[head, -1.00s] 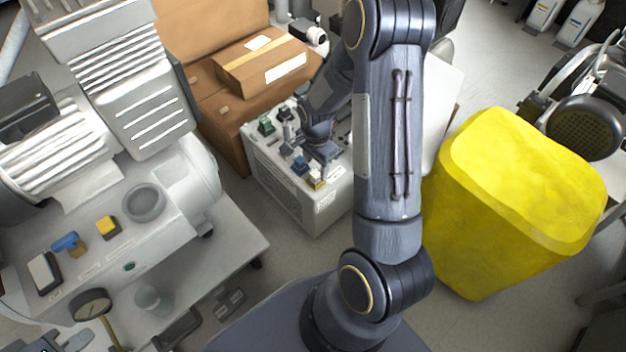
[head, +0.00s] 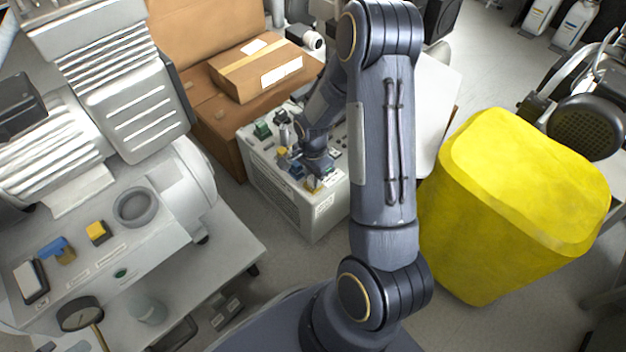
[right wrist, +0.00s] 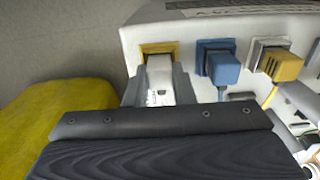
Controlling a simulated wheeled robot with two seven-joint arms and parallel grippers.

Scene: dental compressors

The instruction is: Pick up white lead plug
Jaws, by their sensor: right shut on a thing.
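The white lead plug (right wrist: 160,78) is in the right wrist view, in front of a yellow-rimmed socket (right wrist: 158,48) on the light box. My right gripper (right wrist: 157,92) is shut on it, with one finger on each side. Its far end meets the socket; how deep it sits is hidden. In the head view my right gripper (head: 317,168) is over the near corner of the box (head: 318,215), where the plug is too small to make out. My left gripper is not in view.
A blue plug (right wrist: 218,66) and a yellow plug (right wrist: 282,65) sit close beside the gripper. A large yellow bin (head: 510,190) stands to the right, cardboard boxes (head: 255,72) behind, and a big compressor (head: 110,190) to the left. Floor shows between compressor and box.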

